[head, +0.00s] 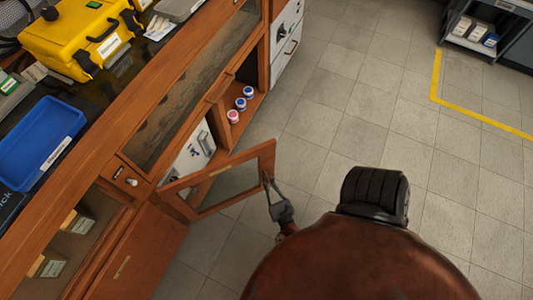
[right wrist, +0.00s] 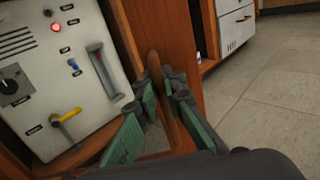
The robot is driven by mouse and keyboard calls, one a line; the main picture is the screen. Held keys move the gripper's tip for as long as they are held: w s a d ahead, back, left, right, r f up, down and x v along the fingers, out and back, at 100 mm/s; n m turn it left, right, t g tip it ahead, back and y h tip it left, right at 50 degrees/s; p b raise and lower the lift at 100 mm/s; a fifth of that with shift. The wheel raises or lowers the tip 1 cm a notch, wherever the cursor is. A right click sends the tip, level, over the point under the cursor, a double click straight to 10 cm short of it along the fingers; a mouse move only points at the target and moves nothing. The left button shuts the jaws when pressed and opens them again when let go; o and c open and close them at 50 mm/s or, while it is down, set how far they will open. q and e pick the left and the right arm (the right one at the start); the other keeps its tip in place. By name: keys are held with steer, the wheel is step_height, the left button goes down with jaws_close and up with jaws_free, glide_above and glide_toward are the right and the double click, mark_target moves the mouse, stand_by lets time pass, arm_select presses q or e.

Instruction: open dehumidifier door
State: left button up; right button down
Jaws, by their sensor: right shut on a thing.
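The wooden-framed glass door (head: 238,159) stands swung out from the cabinet front in the head view. My right gripper (head: 269,186) is at the door's free edge. In the right wrist view its green-padded fingers (right wrist: 163,92) lie on both sides of the narrow wooden door edge (right wrist: 154,66), shut on it. Behind the opening is a white control panel (right wrist: 68,75) with a red light, a black knob, a grey handle and a yellow-handled lever; part of this panel shows in the head view (head: 188,161). My left gripper is not in view.
Several small jars (head: 240,103) stand on an open shelf beside the door. A blue tray (head: 40,145) and a yellow case (head: 75,40) sit on the bench top. The tiled floor (head: 340,110) right of the cabinet is clear. A dark shelf unit (head: 495,30) stands far right.

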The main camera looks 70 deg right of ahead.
mark_target(264, 163)
stand_by(0.3)
steer(key=c, duration=2)
jaws_free()
steer(key=shift+c, duration=0.2)
steer(key=shift+r, duration=0.1)
step_height(264, 163, up, 10)
steer(key=shift+f, duration=0.1)
steer(key=shift+c, duration=0.6)
